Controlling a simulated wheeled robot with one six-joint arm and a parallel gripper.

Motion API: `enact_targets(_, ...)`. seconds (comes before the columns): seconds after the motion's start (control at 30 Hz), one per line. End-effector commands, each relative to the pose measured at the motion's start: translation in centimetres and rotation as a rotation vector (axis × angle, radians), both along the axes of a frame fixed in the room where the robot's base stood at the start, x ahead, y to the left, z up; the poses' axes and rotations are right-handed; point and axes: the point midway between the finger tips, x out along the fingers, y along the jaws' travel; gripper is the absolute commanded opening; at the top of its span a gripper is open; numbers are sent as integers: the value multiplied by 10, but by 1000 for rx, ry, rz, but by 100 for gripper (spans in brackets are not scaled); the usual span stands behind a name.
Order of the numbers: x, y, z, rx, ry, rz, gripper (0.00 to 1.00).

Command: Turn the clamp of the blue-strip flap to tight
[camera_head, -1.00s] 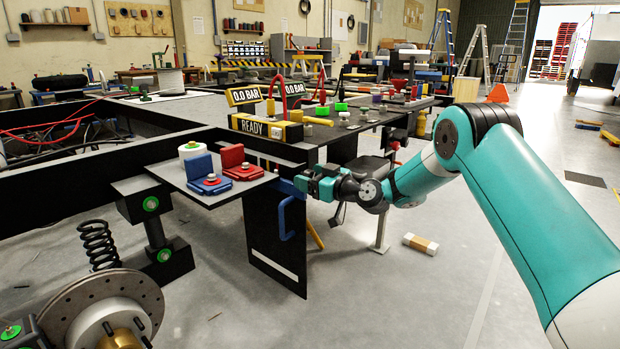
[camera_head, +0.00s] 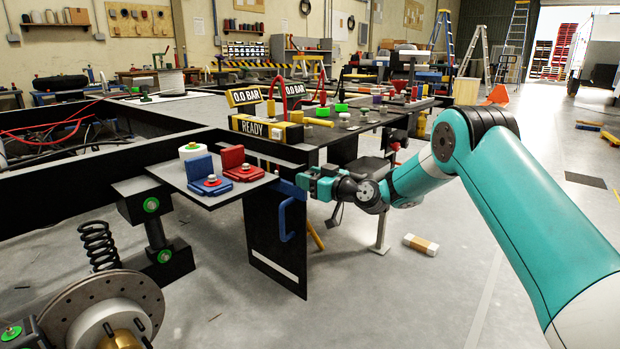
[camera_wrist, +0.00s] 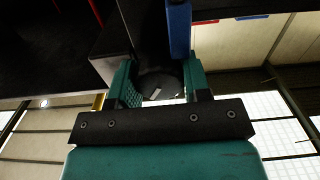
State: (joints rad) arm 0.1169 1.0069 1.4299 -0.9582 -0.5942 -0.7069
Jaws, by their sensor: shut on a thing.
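The black flap (camera_head: 277,250) hangs below the table edge, with a white strip low on it and a blue pull handle (camera_head: 288,222) on its face. A short blue bar (camera_head: 290,189) shows beside my gripper (camera_head: 306,186) near the flap's upper right. In the wrist view, my gripper (camera_wrist: 161,82) has its fingers on both sides of a dark round clamp knob (camera_wrist: 155,86) with a pale mark. The blue bar also shows there (camera_wrist: 179,28), ending near the right finger. The finger contact is in shadow. I cannot tell the clamp's setting.
A shelf (camera_head: 215,198) left of the flap carries a blue block (camera_head: 207,178) and a red block (camera_head: 238,163). A READY display (camera_head: 262,127) stands above the flap. The floor to the right is open.

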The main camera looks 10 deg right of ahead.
Motion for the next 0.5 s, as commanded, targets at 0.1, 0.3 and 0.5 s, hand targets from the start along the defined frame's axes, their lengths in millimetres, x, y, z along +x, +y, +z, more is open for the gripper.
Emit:
enact_targets(0.1, 0, -1, 1, 55, 39, -1, 20)
enact_targets(0.3, 1, -1, 2, 189, 136, -1, 20)
enact_targets(0.5, 1, -2, 2, 344, 248, -1, 20)
